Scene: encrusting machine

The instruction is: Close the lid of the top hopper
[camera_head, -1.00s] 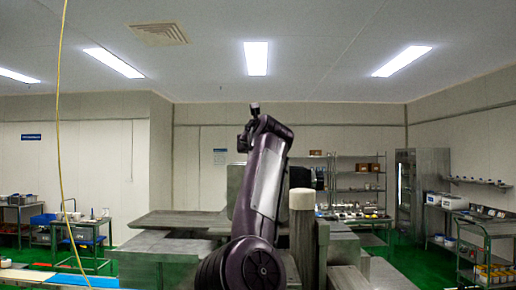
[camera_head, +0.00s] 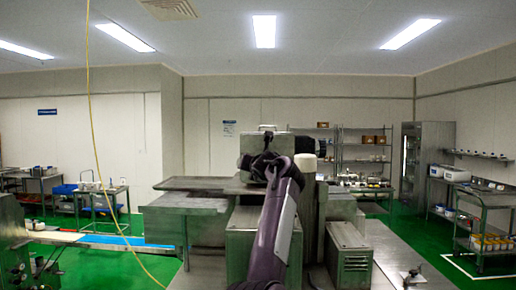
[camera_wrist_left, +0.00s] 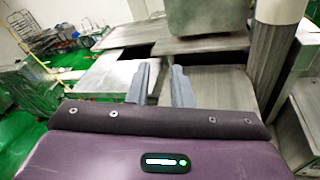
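The encrusting machine (camera_head: 185,205) stands in front of me, with flat grey metal decks. A grey metal box (camera_head: 282,145), which looks like the top hopper, rises at its middle; its lower part also shows at the top of the left wrist view (camera_wrist_left: 205,18). A small light piece shows on its top edge. I cannot tell its lid's position. My purple left arm reaches up in front of it and hides part of it. My left gripper (camera_wrist_left: 160,85) has its two grey fingers apart with nothing between them, below the box in the wrist view. My right gripper is not in view.
A cream-capped post (camera_head: 305,163) stands just right of the box. A blue-and-white conveyor (camera_head: 100,241) runs in from the left. A vented metal box (camera_head: 348,255) sits at right. Shelves (camera_head: 365,160) and a trolley (camera_head: 482,235) stand farther off. Green floor is open at left.

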